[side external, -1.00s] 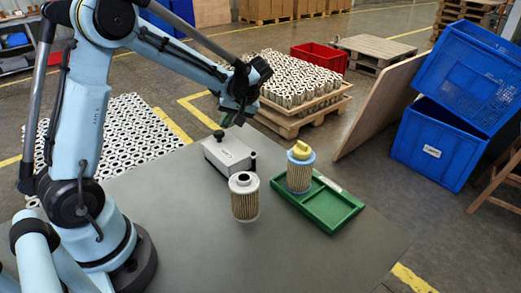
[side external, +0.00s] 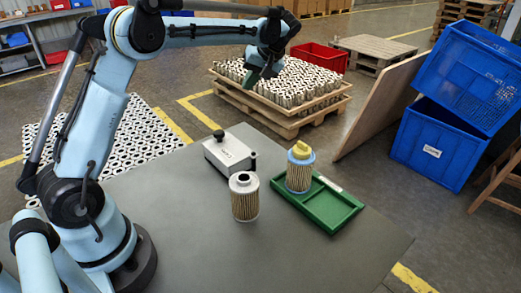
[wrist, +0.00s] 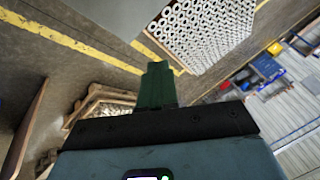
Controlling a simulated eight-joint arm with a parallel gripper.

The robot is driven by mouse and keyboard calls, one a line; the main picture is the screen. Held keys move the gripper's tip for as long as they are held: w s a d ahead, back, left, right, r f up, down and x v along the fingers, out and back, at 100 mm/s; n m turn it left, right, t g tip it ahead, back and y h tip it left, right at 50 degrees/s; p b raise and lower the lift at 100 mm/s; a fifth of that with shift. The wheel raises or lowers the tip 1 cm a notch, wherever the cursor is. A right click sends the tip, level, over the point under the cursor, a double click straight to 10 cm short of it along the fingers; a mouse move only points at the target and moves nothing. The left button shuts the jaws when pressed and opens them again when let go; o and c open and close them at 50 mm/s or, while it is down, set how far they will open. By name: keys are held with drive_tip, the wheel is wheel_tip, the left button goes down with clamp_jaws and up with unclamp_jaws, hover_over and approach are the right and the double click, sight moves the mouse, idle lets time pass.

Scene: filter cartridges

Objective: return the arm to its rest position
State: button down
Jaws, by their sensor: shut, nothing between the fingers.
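A filter cartridge with a yellow top and blue rims (side external: 299,172) stands upright in the left part of the green tray (side external: 333,221). A second cartridge with a grey top (side external: 244,199) stands upright on the table, left of the tray. Neither cartridge touches my gripper.
A grey box with a black knob (side external: 229,154) sits on the table (side external: 200,245) behind the grey-topped cartridge. Beyond the table are a pallet of cartridges (side external: 290,125), a leaning board (side external: 380,105) and blue crates (side external: 437,148). The table's front is clear.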

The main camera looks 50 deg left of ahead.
drive_tip(key=s+d+r+m+t+h, duration=0.3)
drive_tip(key=s+d+m+t, duration=0.2)
drive_tip(key=s+d+m, duration=0.35)
drive_tip(key=s+d+f+m+t+h, duration=0.3)
drive_tip(key=s+d+f+t, duration=0.1)
drive_tip(key=s+d, duration=0.5)
drive_tip(key=shift+s+d+f+h, duration=0.3)
drive_tip(key=shift+s+f, duration=0.1)
drive_tip(key=shift+f, duration=0.3)
drive_tip(key=shift+m, duration=0.25)
